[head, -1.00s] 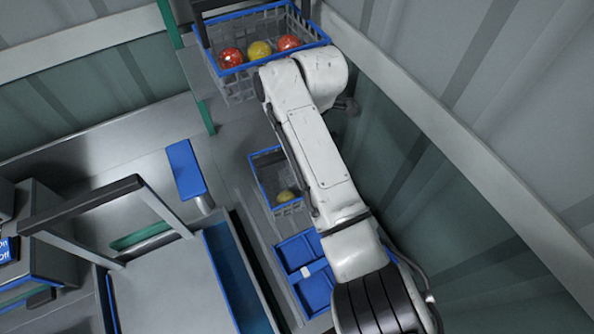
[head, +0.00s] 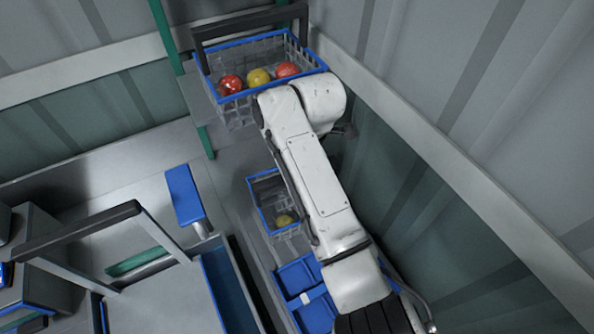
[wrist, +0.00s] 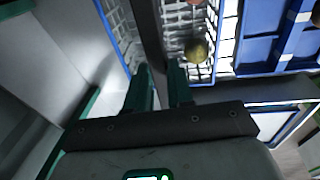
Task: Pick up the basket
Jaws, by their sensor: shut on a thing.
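My gripper (wrist: 160,85) shows in the wrist view, its two green fingers on either side of a dark handle bar (wrist: 150,38), shut on it. The bar belongs to a basket with blue rim (wrist: 107,30) and pale mesh walls. A yellow tomato (wrist: 197,51) lies in it, and a red one is cut off at the top edge. This seems to be the lower basket (head: 262,198) in the head view, partly behind my arm, with a yellow tomato in it. My gripper is hidden there. I cannot tell whether the basket is off its support.
A second blue-rimmed basket (head: 238,96) with red and yellow tomatoes and a raised dark handle (head: 250,20) stands above in the head view. A blue compartment tray (head: 297,275) lies below the lower basket. A ribbed wall (head: 480,190) runs along the right.

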